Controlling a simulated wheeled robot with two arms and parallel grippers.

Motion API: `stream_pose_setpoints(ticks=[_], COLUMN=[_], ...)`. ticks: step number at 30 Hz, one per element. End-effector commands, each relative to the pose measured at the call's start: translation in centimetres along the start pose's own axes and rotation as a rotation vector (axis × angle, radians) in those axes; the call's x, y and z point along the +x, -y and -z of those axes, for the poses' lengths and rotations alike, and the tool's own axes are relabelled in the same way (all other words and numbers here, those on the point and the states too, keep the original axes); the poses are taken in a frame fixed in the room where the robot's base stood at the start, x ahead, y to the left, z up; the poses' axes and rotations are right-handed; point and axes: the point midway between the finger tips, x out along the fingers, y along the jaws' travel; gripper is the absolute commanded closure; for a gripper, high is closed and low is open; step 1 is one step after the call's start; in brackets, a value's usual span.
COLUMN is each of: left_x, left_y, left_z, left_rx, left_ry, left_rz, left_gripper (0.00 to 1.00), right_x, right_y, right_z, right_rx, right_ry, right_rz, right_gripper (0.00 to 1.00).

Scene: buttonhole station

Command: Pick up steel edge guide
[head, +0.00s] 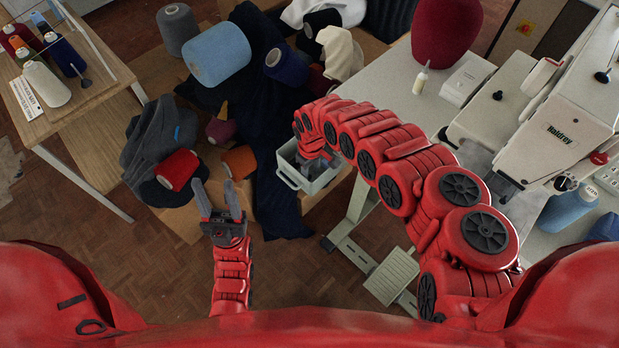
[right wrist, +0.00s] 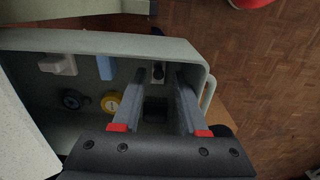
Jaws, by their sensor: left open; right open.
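A pale grey-green bin (head: 294,180) hangs at the edge of the work table, and its rim (right wrist: 110,42) also shows in the right wrist view. My right gripper (right wrist: 161,76) is open, its two fingers reaching down into the bin near one end wall. A small light metal piece with a dark knob (right wrist: 158,72) lies between the fingertips; it may be the steel edge guide, but it is too small to be sure. A dark block (right wrist: 155,108) also shows between the fingers. My left gripper (head: 217,192) is open and empty, away from the bin.
The bin also holds a white block (right wrist: 58,64), a blue piece (right wrist: 106,68), a dark round part (right wrist: 74,100) and a yellow round part (right wrist: 111,101). The sewing machine (head: 560,130) stands at the right. Yarn cones and dark cloth (head: 275,190) lie left of the bin.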

Motion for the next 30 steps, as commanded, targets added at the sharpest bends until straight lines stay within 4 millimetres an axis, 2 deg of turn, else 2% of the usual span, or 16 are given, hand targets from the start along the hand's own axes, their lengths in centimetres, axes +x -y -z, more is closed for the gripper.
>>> stream_pose_setpoints(ticks=[3,8,18,20,25,26,30], left_x=[0.2,0.1,0.0,0.0,0.0,0.0,0.0], left_y=[0.0,0.0,0.0,0.0,0.0,0.0,0.0], left_z=[0.0,0.0,0.0,0.0,0.0,0.0,0.0], left_rx=[0.0,0.0,0.0,0.0,0.0,0.0,0.0], left_ry=[0.0,0.0,0.0,0.0,0.0,0.0,0.0], left_rz=[0.0,0.0,0.0,0.0,0.0,0.0,0.0], left_gripper=[0.5,0.5,0.5,0.5,0.5,0.5,0.5], right_x=[1.5,2.9,3.1,3.1,3.1,3.1,3.1], right_y=[0.1,0.0,-0.2,-0.2,-0.1,-0.1,-0.1], right_z=[0.0,-0.1,-0.1,-0.1,-0.1,-0.1,-0.1], right_rx=[0.0,0.0,0.0,0.0,0.0,0.0,0.0], right_ry=[-0.004,-0.002,-0.001,-0.001,-0.001,-0.001,-0.002], right_rz=[0.002,0.002,-0.001,-0.001,-0.001,-0.001,-0.001], right_gripper=[0.57,0.57,0.57,0.67,0.97,1.0,1.0])
